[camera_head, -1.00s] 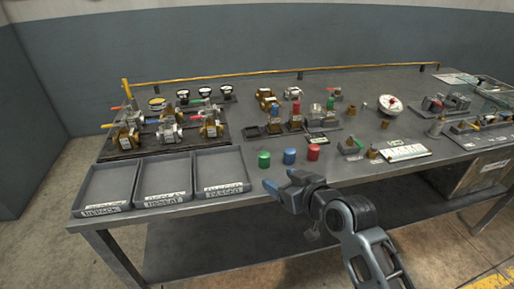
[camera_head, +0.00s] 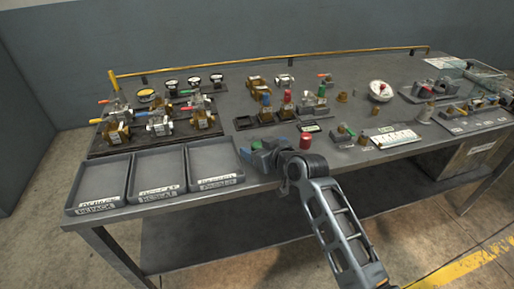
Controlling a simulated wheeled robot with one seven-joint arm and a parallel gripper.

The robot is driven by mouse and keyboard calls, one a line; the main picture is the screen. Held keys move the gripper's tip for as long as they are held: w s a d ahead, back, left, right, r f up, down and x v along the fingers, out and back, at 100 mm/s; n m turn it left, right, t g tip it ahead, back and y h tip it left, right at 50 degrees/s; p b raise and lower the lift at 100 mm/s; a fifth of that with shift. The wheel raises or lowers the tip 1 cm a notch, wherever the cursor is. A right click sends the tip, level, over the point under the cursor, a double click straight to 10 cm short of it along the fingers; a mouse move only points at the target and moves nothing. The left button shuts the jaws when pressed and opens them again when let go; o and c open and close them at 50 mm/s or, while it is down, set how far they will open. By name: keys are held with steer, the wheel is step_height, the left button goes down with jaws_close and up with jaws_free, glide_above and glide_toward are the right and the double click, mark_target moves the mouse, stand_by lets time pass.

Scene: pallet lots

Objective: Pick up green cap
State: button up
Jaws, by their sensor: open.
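The green cap (camera_head: 256,146) stands near the front edge of the table, just right of the trays. It is partly hidden by my gripper (camera_head: 250,151), whose open fingers are right at it. I cannot tell whether they touch it. The red cap (camera_head: 305,141) stands to the right, beside my wrist. The blue cap is mostly or wholly hidden behind my gripper.
Three grey labelled trays (camera_head: 216,182) line the front left of the table (camera_head: 345,174). A board of valves (camera_head: 147,146) lies behind them. Several fittings with red and blue handles (camera_head: 288,98) stand behind the caps. A round gauge (camera_head: 380,90) is further right.

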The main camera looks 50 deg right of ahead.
steer(key=c, duration=1.1)
steer(key=shift+o, duration=0.2)
